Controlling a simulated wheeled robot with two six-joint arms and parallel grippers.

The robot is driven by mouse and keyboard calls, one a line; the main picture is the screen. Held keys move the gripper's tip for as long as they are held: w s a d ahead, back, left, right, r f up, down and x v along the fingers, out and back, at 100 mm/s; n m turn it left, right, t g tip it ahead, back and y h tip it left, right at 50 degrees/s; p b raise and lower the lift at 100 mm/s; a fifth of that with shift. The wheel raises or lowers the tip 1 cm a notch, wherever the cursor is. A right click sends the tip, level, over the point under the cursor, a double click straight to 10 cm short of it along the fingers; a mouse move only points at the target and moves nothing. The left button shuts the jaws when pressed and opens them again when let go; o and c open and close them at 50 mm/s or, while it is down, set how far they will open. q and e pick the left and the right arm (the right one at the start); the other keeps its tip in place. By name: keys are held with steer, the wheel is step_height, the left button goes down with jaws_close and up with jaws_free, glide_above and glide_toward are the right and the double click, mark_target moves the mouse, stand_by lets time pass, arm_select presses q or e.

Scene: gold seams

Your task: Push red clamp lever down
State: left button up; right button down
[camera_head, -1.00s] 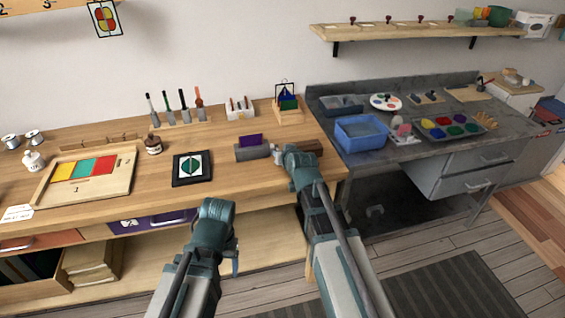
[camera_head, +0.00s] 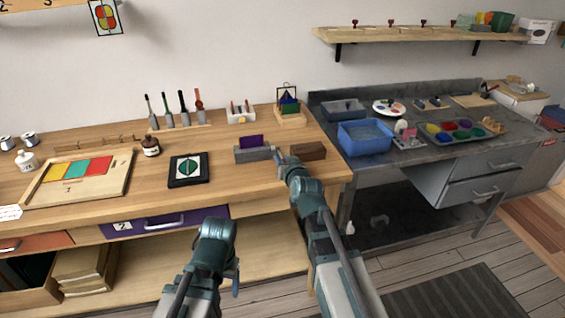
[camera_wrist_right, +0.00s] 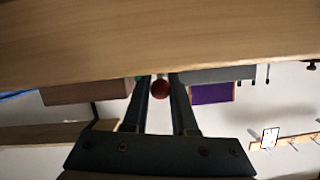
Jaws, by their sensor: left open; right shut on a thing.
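The red clamp lever shows as a round red knob (camera_wrist_right: 159,89) between my right gripper's fingertips in the right wrist view. In the head view I cannot make the knob out. My right gripper (camera_head: 284,160) is at the bench's front edge, just right of a grey clamp block (camera_head: 254,154) with a purple piece (camera_head: 250,141) standing in it. The purple piece also shows in the right wrist view (camera_wrist_right: 212,94). The right gripper is shut on the knob. My left gripper (camera_head: 218,228) is open and empty in front of the bench; its fingers are mostly hidden.
A brown block (camera_head: 309,151) lies close to the right of my right gripper. A black-framed tile (camera_head: 188,181) and a wooden tray (camera_head: 118,187) lie to the left. A blue bin (camera_head: 364,148) stands on the grey bench. The wood between tile and clamp is clear.

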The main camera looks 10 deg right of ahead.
steer(key=c, duration=0.7)
jaws_free()
steer(key=shift+c, duration=0.2)
steer(key=shift+s, duration=0.1)
